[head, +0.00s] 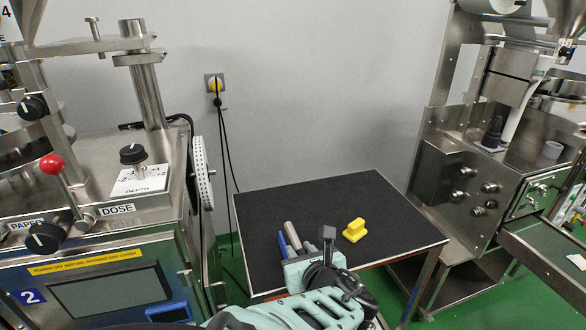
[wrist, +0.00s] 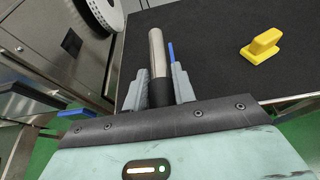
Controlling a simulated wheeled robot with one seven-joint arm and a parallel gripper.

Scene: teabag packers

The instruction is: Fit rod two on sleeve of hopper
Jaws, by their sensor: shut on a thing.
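A metal rod (wrist: 157,55) with a dark lower end stands between the grey fingers of my gripper (wrist: 160,82) in the wrist view. My gripper is shut on it; its number cannot be read. In the head view the rod (head: 292,234) shows at my gripper (head: 302,250), in front of the black-topped table (head: 345,200). A metal cone, perhaps a hopper (head: 25,14), is cut off at the upper left, above the machine marked 2. I cannot tell which part is its sleeve; a metal post with a clamp (head: 143,60) stands on that machine.
A yellow block (head: 355,230) lies on the table, right of my gripper. A thin blue item (wrist: 171,52) shows beside the rod. A lever with a red knob (head: 52,165) juts from the left machine. Another steel machine (head: 480,160) stands at right.

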